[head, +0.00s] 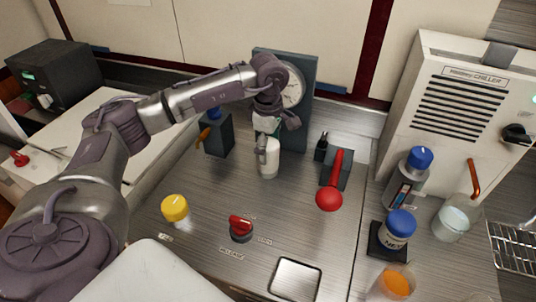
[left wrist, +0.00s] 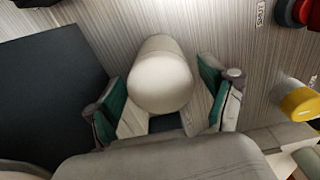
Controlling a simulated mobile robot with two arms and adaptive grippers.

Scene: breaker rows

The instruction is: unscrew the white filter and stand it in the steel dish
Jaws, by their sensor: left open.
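The white filter (head: 268,165) is an upright white cylinder in front of the grey gauge panel. Its upper end is hidden by my gripper in the head view, so I cannot see how it is attached. My left gripper (head: 267,135) is at the filter's upper part. In the left wrist view the filter (left wrist: 160,72) lies between the two green-padded fingers of the left gripper (left wrist: 163,108), with a gap visible on each side. The gripper is open. The steel dish (head: 295,281) is a shallow square tray at the front edge, empty. My right gripper is out of view.
A gauge panel (head: 309,70) stands behind the filter. A red-handled lever (head: 330,194) is to its right, a red knob (head: 241,227) and yellow cap (head: 174,207) in front. Bottles and a chiller (head: 453,110) fill the right. The metal top between filter and dish is mostly clear.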

